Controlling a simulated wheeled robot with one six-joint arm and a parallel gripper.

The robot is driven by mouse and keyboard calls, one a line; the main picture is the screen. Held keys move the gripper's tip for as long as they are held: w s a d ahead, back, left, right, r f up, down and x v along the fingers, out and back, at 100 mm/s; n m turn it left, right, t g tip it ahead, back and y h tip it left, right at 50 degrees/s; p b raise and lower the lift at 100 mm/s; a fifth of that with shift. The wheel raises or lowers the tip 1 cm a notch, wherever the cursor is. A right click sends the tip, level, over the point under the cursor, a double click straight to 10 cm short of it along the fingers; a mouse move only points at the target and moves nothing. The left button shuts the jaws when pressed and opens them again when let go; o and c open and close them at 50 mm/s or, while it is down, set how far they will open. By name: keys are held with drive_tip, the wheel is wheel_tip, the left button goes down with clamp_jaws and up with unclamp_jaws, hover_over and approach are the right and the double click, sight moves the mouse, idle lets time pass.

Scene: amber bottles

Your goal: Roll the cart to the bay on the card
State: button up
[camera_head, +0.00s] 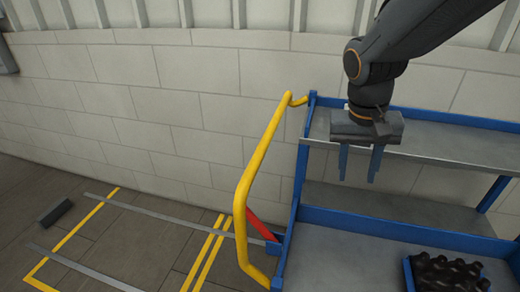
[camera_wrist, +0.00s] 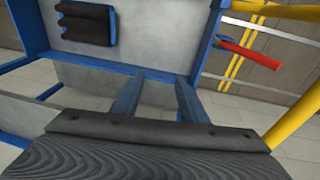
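The cart (camera_head: 345,255) has a blue frame, grey shelves and a bent yellow handle (camera_head: 247,185) at its left end. It stands beside the wall at the right of the head view; its right end is cut off. A red lever (camera_head: 262,226) sits low behind the handle and also shows in the wrist view (camera_wrist: 250,55). My gripper (camera_head: 357,180) is open and empty, pointing down over the cart, right of the handle and apart from it. A yellow-lined floor bay (camera_head: 130,236) lies left of the cart. I see no card.
A blue crate (camera_head: 408,274) of dark bottles (camera_head: 445,274) stands on the cart's lower shelf at the right. Grey strips (camera_head: 155,213) cross the bay floor. A dark block (camera_head: 55,212) lies at the bay's left line. A pale block wall (camera_head: 140,110) runs behind.

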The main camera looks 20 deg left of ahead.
drive_tip(key=a+r+t+b, duration=0.1)
drive_tip(key=a+r+b, duration=0.15)
drive_tip(key=a, duration=1.05)
drive_tip(key=t+b, duration=0.1)
drive_tip(key=t, duration=0.1)
approach(260, 147)
drive_tip(key=f, duration=0.1)
drive_tip(key=shift+h, duration=0.3)
drive_tip(key=x, duration=0.8)
drive_tip(key=shift+w+a, duration=0.15)
drive_tip(key=shift+w, duration=0.05)
drive_tip(key=shift+r, duration=0.1)
clamp_jaws()
